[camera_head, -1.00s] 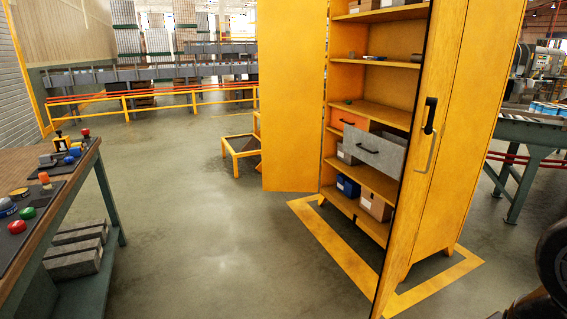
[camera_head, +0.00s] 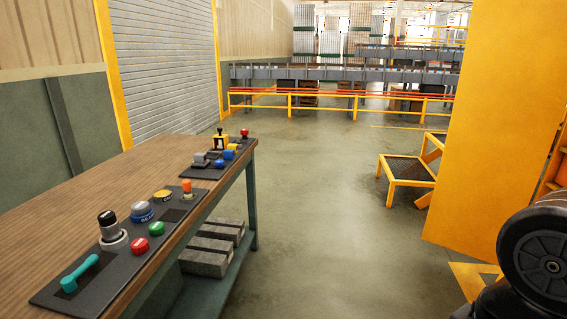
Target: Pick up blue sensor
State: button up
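Small blue pieces (camera_head: 229,151) sit on the far black panel (camera_head: 207,171) on the wooden-topped bench at left. One lies low at the panel's front (camera_head: 220,164). They are too small to tell which, if any, is the blue sensor. A blue-and-grey round button (camera_head: 141,212) is on the nearer black panel. My gripper is not in view; only a dark round part of my arm shows at lower right.
The wooden bench (camera_head: 120,175) fills the left, with grey blocks (camera_head: 212,245) on its lower shelf. A yellow cabinet door (camera_head: 500,130) stands open at right. A yellow step stand (camera_head: 407,171) is beyond. The grey floor (camera_head: 330,220) between is clear.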

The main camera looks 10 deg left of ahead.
aim_at(229, 154)
jog(key=i+u, duration=0.1)
jog(key=i, duration=1.65)
jog(key=i+u, duration=0.35)
jog(key=i+l+u, duration=0.35)
jog(key=i, duration=0.15)
jog(key=i+u, duration=0.2)
jog(key=u, duration=0.2)
jog(key=i+u, duration=0.2)
jog(key=u, duration=0.2)
jog(key=i+u, duration=0.25)
jog(key=u, duration=0.15)
jog(key=i+l+u, duration=0.1)
jog(key=u, duration=0.3)
jog(key=i+l, duration=0.05)
